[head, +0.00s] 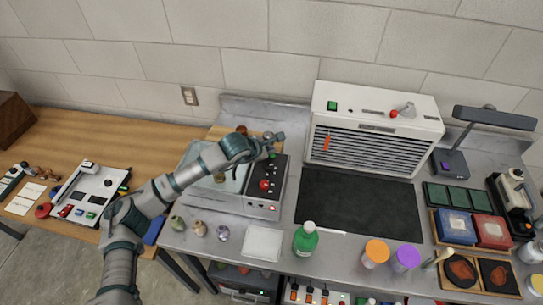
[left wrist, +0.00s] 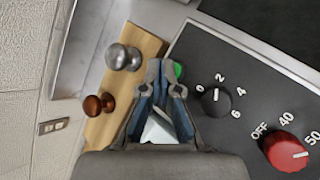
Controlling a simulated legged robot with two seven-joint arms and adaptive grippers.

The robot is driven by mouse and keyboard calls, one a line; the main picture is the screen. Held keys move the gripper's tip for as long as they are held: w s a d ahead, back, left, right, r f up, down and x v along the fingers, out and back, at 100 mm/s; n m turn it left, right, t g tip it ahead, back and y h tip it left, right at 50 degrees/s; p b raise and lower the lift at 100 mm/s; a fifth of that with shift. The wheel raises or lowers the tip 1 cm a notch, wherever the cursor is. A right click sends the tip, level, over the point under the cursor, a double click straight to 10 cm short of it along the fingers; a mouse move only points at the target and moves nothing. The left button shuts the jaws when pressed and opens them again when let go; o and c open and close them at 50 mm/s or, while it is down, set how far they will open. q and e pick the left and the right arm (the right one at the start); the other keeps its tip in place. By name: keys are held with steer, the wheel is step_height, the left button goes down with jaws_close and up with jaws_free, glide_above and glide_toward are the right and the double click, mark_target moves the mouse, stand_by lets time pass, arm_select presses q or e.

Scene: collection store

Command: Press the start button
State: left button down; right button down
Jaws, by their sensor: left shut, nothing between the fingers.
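A device with a dark control panel (head: 277,185) stands on the grey bench. In the left wrist view its panel has a green button (left wrist: 178,69), a black dial (left wrist: 216,101) marked 0 to 6, and a red knob (left wrist: 287,151) marked OFF, 40 and 50. The red knob also shows in the head view (head: 265,185). My left gripper (left wrist: 166,78) is shut and empty, its fingertips beside the green button and partly hiding it. Whether they touch it I cannot tell. In the head view my left gripper (head: 270,143) is over the panel's far end.
A wooden board (left wrist: 130,75) with a metal knob (left wrist: 123,57) and a brown knob (left wrist: 99,104) lies beside the panel. A white louvred unit (head: 373,128) stands right of the device. A black mat (head: 357,205) and a green bottle (head: 305,238) are nearby.

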mark_target(272, 156)
arm_select(q)
steer(key=shift+d, duration=0.2)
steer(key=shift+d+f, duration=0.1)
steer(key=shift+f, duration=0.05)
steer(key=shift+a+f, duration=0.15)
steer(key=shift+a, duration=0.1)
stand_by(0.3)
steer(key=shift+f+b, duration=0.2)
steer(key=shift+b, duration=0.25)
steer(key=shift+d+r, duration=0.4)
steer(key=shift+r, duration=0.45)
steer(key=shift+r+p, duration=1.05)
steer(key=shift+r, duration=1.5)
